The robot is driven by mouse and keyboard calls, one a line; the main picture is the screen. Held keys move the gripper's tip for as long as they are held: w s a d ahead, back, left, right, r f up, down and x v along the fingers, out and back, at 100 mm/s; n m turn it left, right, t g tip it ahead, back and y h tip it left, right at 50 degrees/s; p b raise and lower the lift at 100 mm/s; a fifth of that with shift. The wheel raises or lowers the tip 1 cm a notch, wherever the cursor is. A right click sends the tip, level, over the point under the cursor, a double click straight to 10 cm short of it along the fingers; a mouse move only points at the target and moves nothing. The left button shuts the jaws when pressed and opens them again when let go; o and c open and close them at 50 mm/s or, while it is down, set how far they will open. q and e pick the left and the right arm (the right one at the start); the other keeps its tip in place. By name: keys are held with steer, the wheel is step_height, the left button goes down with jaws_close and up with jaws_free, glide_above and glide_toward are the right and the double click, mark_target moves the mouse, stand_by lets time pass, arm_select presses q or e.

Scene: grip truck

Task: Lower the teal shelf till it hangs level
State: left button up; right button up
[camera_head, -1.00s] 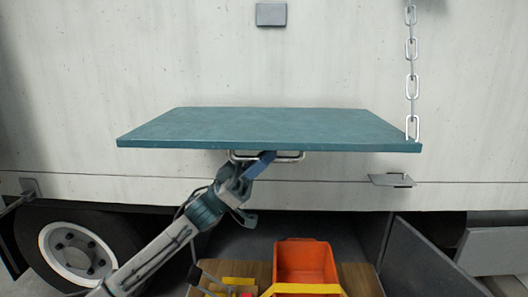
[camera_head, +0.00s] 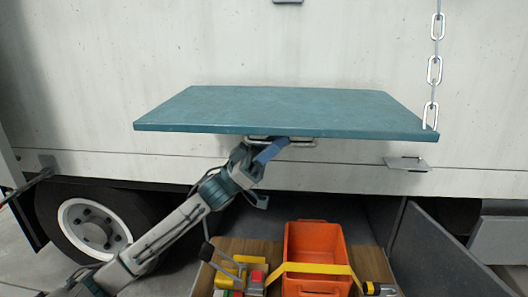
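The teal shelf (camera_head: 285,108) sticks out from the pale truck wall with its top face showing. It looks roughly level, its front edge tilting slightly down to the right. A metal handle (camera_head: 306,143) hangs under the middle of the front edge. My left gripper (camera_head: 268,150) is at this handle, with a blue finger against or across it. Whether the fingers are closed around the bar is hidden. A chain (camera_head: 434,70) runs from above to the shelf's right end; its links look straight. My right gripper is not in view.
An orange crate (camera_head: 315,244) with a yellow strap stands below on a wooden surface (camera_head: 242,248), beside several tools. A small metal bracket (camera_head: 408,163) juts from the wall at the right. A truck wheel (camera_head: 92,225) is at the lower left.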

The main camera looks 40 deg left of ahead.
arm_select(q)
steer(key=v, duration=1)
steer(key=shift+a+f, duration=0.2)
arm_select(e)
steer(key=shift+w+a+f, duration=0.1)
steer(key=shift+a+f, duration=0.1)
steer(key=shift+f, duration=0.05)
arm_select(q)
steer(key=shift+s, duration=0.1)
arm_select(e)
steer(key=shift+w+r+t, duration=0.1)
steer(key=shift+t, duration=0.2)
